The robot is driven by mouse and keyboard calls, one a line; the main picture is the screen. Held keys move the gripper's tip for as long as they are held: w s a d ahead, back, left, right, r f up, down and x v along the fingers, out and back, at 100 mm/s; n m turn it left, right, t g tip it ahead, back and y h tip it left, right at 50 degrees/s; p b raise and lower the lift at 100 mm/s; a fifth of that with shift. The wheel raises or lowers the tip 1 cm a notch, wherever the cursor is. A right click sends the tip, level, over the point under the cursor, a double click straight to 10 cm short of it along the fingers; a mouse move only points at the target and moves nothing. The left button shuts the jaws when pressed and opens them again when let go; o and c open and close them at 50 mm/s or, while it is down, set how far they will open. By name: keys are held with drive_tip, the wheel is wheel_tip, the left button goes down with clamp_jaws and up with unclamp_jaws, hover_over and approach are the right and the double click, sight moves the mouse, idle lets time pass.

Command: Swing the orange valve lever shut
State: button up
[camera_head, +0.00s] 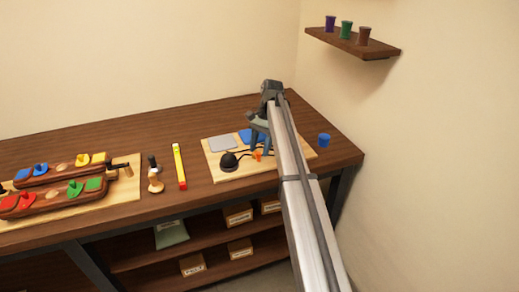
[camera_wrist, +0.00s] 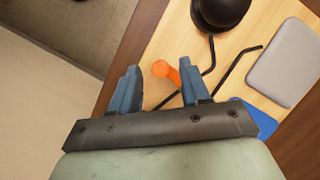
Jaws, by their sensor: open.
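The orange valve lever (camera_wrist: 166,71) shows in the wrist view between and just beyond the tips of my gripper's fingers. In the head view the orange lever (camera_head: 258,156) is a small spot on the pale wooden board (camera_head: 222,169), beside a black dome-shaped body (camera_head: 229,160). My gripper (camera_wrist: 160,88) is open, with its two blue-grey fingers apart and one to each side of the lever. I cannot tell whether either finger touches it. In the head view my gripper (camera_head: 262,140) is over the board, and my arm hides the board's right part.
Thin black rods (camera_wrist: 238,65), a grey pad (camera_wrist: 284,62) and a blue pad (camera_wrist: 246,113) lie on the board. A blue cup (camera_head: 323,140) stands right of it.

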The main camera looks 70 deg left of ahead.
drive_tip(key=w+a, duration=0.2)
drive_tip(key=w, duration=0.1)
drive_tip(key=w+a, duration=0.5)
drive_tip(key=w, duration=0.1)
drive_tip(key=shift+w+a+r, duration=0.1)
drive_tip(key=shift+w+a, duration=0.15)
drive_tip(key=shift+s, duration=0.25)
drive_tip(key=s+r, duration=0.3)
drive_tip(key=s, duration=0.2)
wheel_tip(320, 180, up, 8)
drive_tip(key=t+y, duration=0.3)
hover_over(259, 153)
wheel_tip(259, 153, down, 13)
drive_tip(key=shift+a, duration=0.1)
